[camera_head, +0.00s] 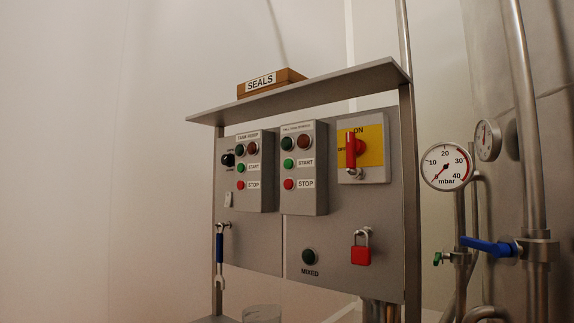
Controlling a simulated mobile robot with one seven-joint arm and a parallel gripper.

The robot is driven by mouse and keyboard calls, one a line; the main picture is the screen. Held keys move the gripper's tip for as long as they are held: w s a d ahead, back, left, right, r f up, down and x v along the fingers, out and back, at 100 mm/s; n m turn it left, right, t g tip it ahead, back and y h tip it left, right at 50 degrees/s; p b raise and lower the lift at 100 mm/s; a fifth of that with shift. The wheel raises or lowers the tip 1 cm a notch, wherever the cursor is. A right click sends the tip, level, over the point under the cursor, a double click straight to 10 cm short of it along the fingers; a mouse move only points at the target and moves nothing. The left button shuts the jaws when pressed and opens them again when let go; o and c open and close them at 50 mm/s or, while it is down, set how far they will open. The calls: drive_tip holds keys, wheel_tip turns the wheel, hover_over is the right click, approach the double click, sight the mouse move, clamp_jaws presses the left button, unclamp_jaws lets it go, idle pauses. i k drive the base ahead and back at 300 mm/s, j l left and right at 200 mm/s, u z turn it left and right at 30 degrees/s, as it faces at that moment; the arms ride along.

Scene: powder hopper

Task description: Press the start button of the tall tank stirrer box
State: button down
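The tall tank stirrer box (311,196) is a grey box on the panel, the right one of two similar boxes. Its small top label looks like "TALL TANK STIRRER" but is hard to read. Its green start button (289,163) sits left of a START label (305,163). A red stop button (289,184) is just below, beside a STOP label. Above are a dark green lamp (287,143) and a dark red lamp (304,142). Nothing covers the buttons. My gripper is not in view.
The tank pump box (255,197) with similar buttons is close on the left. A red switch (352,149) on yellow is on the right. A shelf (340,84) with a SEALS box (270,82) overhangs. A wrench (220,255) and red padlock (361,254) hang below.

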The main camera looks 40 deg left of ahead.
sight(288, 164)
drive_tip(key=u, duration=1.75)
drive_tip(key=i+l, duration=0.3)
drive_tip(key=i, duration=0.25)
